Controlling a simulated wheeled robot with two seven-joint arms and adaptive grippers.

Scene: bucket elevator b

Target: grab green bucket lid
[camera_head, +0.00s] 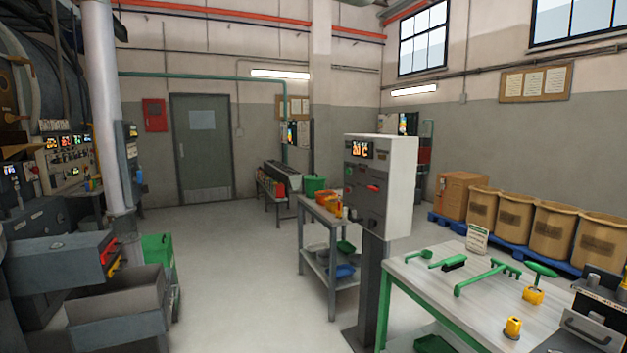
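A taller green bin (158,256) stands on the floor at the left, partly hidden by grey metal trays. I cannot make out a separate green bucket lid. Neither of my grippers shows in the view.
A metal cart (322,226) holds orange containers. A grey control box (378,185) on a post stands beside it. A table (435,289) at the right carries green tools and yellow items. Open floor (235,270) lies in the middle, leading to a door (203,148).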

